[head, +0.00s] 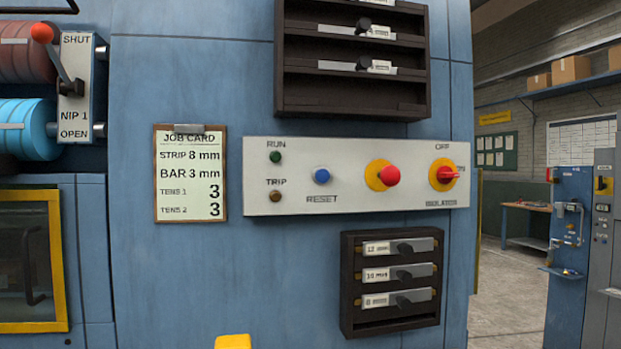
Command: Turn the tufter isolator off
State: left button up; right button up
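The isolator (445,174) is a red rotary handle on a yellow disc at the right end of the white control panel (345,202). OFF is printed above the disc, and a partly hidden label is at its right. The handle lies roughly level, pointing right towards that label. A lower label, seemingly ISOLATOR, is hard to read. Left of it is a red mushroom button (389,175) on a yellow disc. Further left are a blue RESET button (321,175), a dark green RUN lamp (275,157) and a brown TRIP lamp (275,196). Neither of my grippers is in view.
A dark rack (390,315) with several handled bars juts out below the panel. Another rack (352,100) is above it. A job card (190,173) hangs at left. A red-knobbed nip lever (55,55) is at upper left. Open floor (505,275) lies at right.

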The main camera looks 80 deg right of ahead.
aim_at(444, 175)
jog(key=j+z, duration=0.2)
jog(key=z, duration=2.75)
jog(key=l, duration=0.1)
